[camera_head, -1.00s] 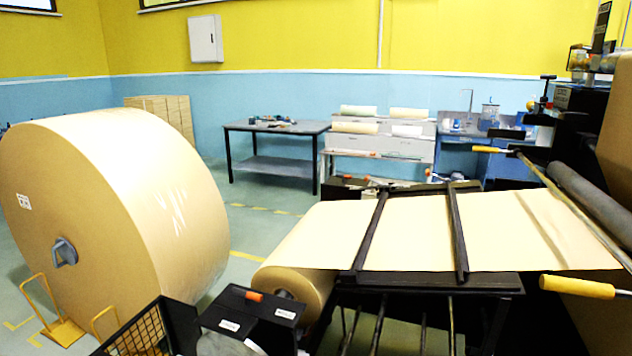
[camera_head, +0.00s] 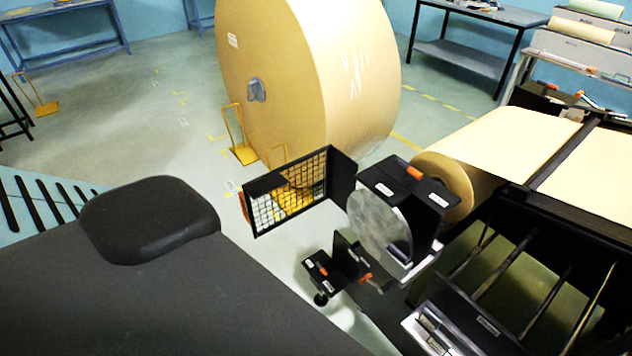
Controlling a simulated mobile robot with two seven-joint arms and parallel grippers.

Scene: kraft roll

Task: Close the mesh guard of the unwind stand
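The mesh guard (camera_head: 285,203) is a black-framed panel with a grid. It stands out to the left of the unwind stand (camera_head: 398,190), swung away from it, with a black side plate at its right end. The stand has a black housing with an orange handle on top and a round grey metal disc facing me. A small kraft roll (camera_head: 447,178) sits behind the housing, its paper running off to the right. Neither of my grippers shows in this view.
A large kraft roll (camera_head: 307,75) stands on the floor behind the guard, with yellow chocks (camera_head: 240,150) at its base. A small black bracket with orange levers (camera_head: 340,268) is low in front of the stand. Open floor (camera_head: 130,140) lies left of the guard.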

